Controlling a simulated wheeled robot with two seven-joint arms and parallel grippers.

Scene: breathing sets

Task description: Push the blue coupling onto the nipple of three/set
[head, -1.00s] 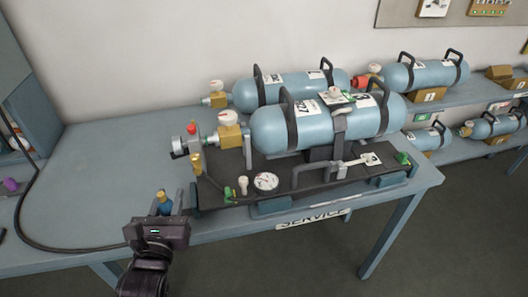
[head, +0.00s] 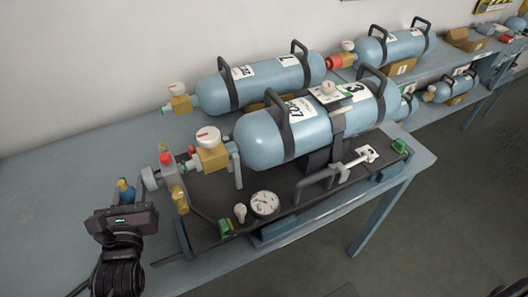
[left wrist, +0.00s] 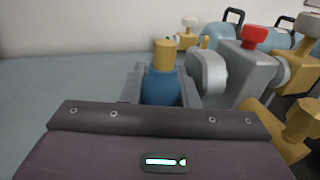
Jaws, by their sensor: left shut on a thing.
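Set three is the front blue cylinder (head: 275,135) with a 3 label, lying on a black carrier (head: 210,185). At its left end are a brass valve (head: 212,157), a grey regulator with a red knob (head: 166,159), and a brass fitting (head: 180,199) below; I cannot tell for sure which part is the nipple. My left gripper (head: 128,203) is shut on the blue coupling (head: 125,187), upright with its brass end up. In the left wrist view the coupling (left wrist: 160,85) stands between the fingers, left of the regulator (left wrist: 255,72); contact is unclear. My right gripper is out of view.
A round gauge (head: 264,204) and a black handle (head: 315,187) are on the carrier's front side. Another cylinder (head: 265,80) lies behind set three. More sets stand on a bench at the right. The bench top at left (head: 60,180) is clear.

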